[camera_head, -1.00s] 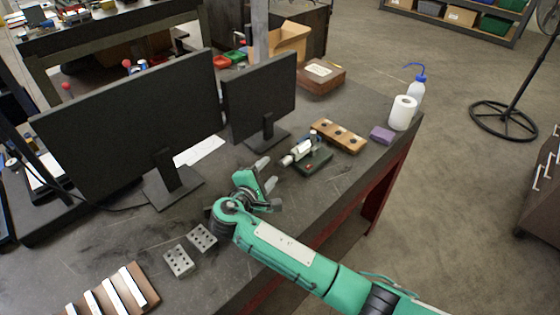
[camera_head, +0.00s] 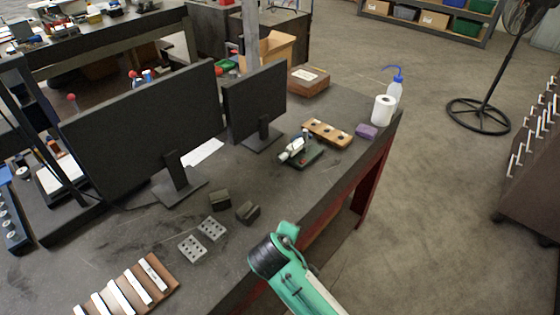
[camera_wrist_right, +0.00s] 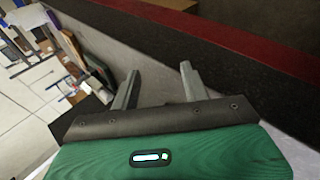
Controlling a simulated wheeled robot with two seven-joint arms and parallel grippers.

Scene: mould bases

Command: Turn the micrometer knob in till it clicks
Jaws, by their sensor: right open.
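The micrometer (camera_head: 293,150) sits in a small stand on a dark green base (camera_head: 303,157) on the workbench, beside the smaller monitor. Its knob is too small to make out clearly. My right arm (camera_head: 290,265) comes in from the bottom of the head view and ends at the front edge of the bench, apart from the micrometer; its fingers are hidden there. In the right wrist view my right gripper (camera_wrist_right: 160,80) is open and empty, with a dark, red-edged surface beyond the fingers. My left gripper is not in view.
Two monitors (camera_head: 150,130) stand behind. Dark blocks (camera_head: 219,200) and drilled metal blocks (camera_head: 192,248) lie left of my arm. A wooden block with holes (camera_head: 328,133), a purple block (camera_head: 367,131), a paper roll (camera_head: 383,109) and a bottle (camera_head: 394,92) stand beyond the micrometer.

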